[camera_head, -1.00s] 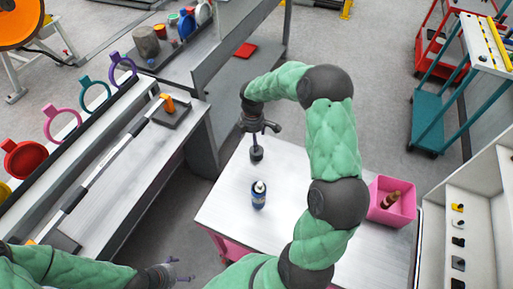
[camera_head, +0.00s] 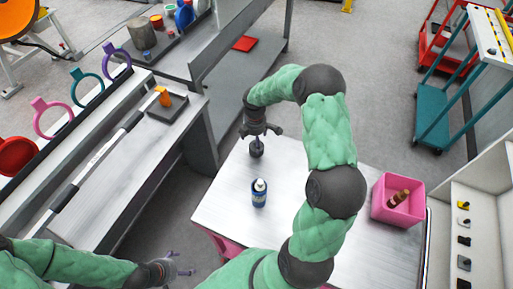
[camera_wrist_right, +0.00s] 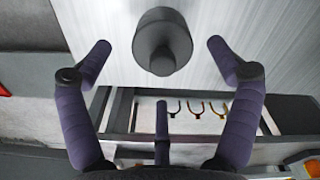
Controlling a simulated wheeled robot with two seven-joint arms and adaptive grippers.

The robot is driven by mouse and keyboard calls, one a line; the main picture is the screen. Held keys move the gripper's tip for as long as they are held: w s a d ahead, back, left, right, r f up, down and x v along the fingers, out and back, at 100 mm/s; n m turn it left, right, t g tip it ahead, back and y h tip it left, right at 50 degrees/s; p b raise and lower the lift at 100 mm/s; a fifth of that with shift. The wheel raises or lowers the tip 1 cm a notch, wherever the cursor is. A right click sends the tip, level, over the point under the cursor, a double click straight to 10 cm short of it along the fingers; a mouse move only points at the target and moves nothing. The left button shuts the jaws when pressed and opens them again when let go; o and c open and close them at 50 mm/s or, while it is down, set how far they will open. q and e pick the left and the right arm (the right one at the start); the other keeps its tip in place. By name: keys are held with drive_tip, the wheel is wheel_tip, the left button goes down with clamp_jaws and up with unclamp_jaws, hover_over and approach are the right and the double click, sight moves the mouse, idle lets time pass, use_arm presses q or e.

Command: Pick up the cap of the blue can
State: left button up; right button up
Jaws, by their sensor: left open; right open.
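My right gripper (camera_head: 262,134) is open and points down just above this piece. In the right wrist view the dark round piece (camera_wrist_right: 162,42) lies between the spread fingertips (camera_wrist_right: 157,48), with a gap on both sides. My left gripper (camera_head: 184,264) is open and empty at the lower left, off the white table.
A pink bin (camera_head: 381,208) with a brown bottle (camera_head: 398,198) in it stands on the right of the white table (camera_head: 225,205). A grey bench (camera_head: 130,185) with coloured rings lies to the left. The table around the can is clear.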

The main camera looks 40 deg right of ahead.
drive_tip(key=f, duration=0.4)
drive_tip(key=shift+s+d+f+b, duration=0.1)
drive_tip(key=shift+s+f+b, duration=0.2)
drive_tip(key=shift+s+f, duration=0.1)
drive_tip(key=shift+r, duration=0.1)
drive_tip(key=shift+c, duration=0.2)
drive_tip(key=c, duration=1)
drive_tip(key=shift+c, duration=0.2)
